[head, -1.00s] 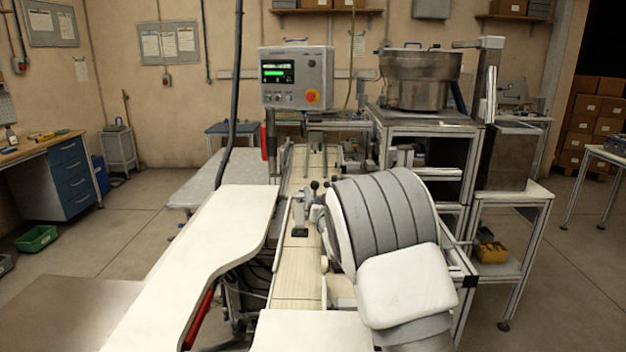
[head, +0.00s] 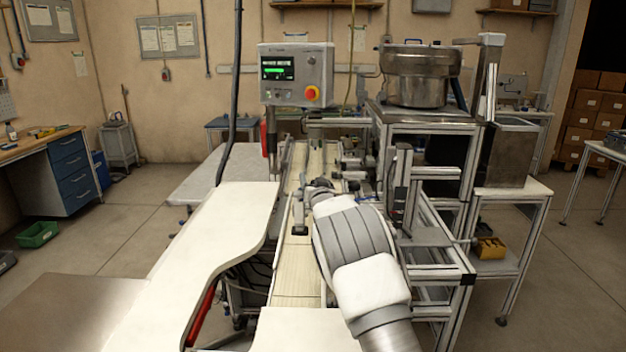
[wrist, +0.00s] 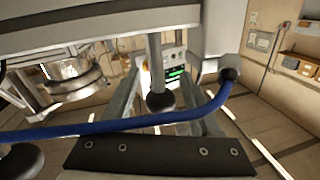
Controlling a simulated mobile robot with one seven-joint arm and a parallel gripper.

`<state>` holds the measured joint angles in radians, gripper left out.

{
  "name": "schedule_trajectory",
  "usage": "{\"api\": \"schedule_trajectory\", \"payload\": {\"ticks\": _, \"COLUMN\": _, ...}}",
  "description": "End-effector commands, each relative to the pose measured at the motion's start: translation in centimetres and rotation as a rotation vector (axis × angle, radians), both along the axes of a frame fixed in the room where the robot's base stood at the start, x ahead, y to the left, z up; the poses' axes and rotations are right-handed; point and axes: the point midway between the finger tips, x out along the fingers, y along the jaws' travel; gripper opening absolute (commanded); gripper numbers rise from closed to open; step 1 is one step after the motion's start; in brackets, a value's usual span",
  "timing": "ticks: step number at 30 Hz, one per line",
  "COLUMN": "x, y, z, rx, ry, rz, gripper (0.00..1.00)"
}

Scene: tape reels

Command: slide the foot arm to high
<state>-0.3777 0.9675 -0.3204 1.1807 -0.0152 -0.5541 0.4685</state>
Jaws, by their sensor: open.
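I cannot tell for sure which part is the foot arm. In the head view an upright post with a dark front (head: 402,180) stands just right of my arm, on the frame beside the conveyor. In the wrist view a black ball knob (wrist: 160,103) hangs on a metal rod close to the camera, and a second dark knob (wrist: 20,161) shows at the lower left. My gripper (head: 319,187) is over the conveyor, left of the post, mostly hidden by my own arm. It is open; I see nothing held. Its fingertips are not clear in the wrist view.
A blue hose (wrist: 125,124) crosses the wrist view above a dark bolted plate (wrist: 160,157). The conveyor (head: 297,272) runs away under my arm. A control box (head: 296,76) stands behind, a metal bowl (head: 417,78) at back right. A white board (head: 205,245) lies left.

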Motion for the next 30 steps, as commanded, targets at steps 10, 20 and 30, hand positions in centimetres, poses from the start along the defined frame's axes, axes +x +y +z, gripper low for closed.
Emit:
{"api": "schedule_trajectory", "payload": {"ticks": 10, "x": 0.04, "y": 0.00, "z": 0.02, "rx": 0.000, "ry": -0.001, "rz": 0.000, "gripper": 0.48}}
{"api": "schedule_trajectory", "payload": {"ticks": 20, "x": 0.03, "y": 0.02, "z": 0.03, "rx": 0.000, "ry": -0.001, "rz": 0.000, "gripper": 0.00}}
{"api": "schedule_trajectory", "payload": {"ticks": 30, "x": 0.03, "y": 0.01, "z": 0.04, "rx": 0.000, "ry": -0.001, "rz": 0.000, "gripper": 0.00}}
